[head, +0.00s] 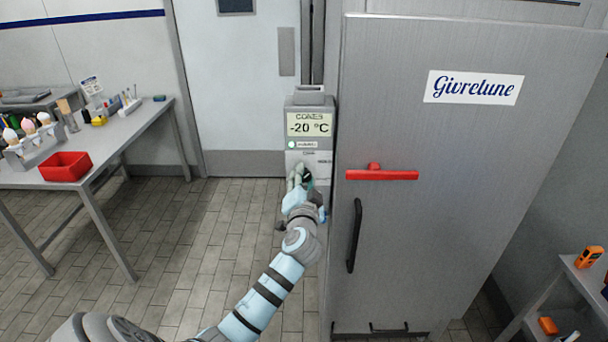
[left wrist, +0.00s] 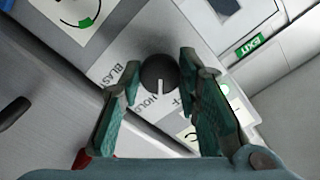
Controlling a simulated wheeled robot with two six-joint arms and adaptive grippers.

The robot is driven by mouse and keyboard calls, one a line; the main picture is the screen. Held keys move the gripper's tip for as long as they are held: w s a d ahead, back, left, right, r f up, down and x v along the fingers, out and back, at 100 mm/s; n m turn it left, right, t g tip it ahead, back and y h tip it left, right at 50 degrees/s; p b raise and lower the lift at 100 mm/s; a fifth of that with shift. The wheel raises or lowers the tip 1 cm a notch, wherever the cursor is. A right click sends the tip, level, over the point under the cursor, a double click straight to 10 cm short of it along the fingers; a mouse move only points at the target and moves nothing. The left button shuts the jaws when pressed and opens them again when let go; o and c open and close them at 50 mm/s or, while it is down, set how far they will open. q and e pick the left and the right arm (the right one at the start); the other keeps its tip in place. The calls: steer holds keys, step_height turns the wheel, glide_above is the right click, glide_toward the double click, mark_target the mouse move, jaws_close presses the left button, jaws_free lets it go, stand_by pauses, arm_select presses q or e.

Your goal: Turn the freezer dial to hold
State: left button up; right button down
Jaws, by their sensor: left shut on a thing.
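The freezer dial (left wrist: 157,73) is a dark round knob on the control box's grey panel. Its white pointer mark faces down in the left wrist view, close to the printed word HOLD (left wrist: 147,104). The word BLAST (left wrist: 118,78) is printed to the left. My left gripper (left wrist: 159,65) is shut on the dial, with one teal finger on each side. In the head view my left gripper (head: 302,178) is at the control box (head: 310,104), below its display reading -20 °C, and mostly hides the dial. My right gripper is not in view.
The tall grey freezer (head: 455,135) with a red lever (head: 382,175) and black handle (head: 355,235) stands right of the control box. A table (head: 120,128) with a red bin (head: 64,166) and cones is at left. Open tiled floor lies between.

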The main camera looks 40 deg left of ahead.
arm_select(q)
steer(key=shift+m+p, duration=0.65)
steer(key=shift+m, duration=0.95)
steer(key=o, duration=1.1)
steer(key=shift+o, duration=0.2)
steer(key=shift+s+d, duration=0.1)
steer(key=shift+d, duration=0.05)
steer(key=v, duration=1.2)
